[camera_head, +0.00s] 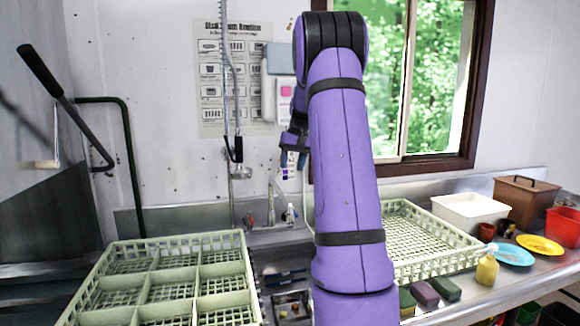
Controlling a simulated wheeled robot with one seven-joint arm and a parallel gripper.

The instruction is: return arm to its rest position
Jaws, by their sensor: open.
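My purple arm rises through the middle of the view, its upper part folded at the top in front of the wall and window. My gripper (292,159) shows at the left of the arm, pointing down, with dark blue fingertips apart. It is well above the counter and sink, in front of the wall. I see nothing between its fingers. Part of the gripper is hidden behind my arm.
A divided pale green rack (150,285) stands at front left. An open rack (425,245) is right of my arm. A white tub (470,212), brown bin (525,200), blue plate (515,255), yellow plate (540,245) and yellow bottle (487,270) are at right. A spray hose (232,100) hangs left of the gripper.

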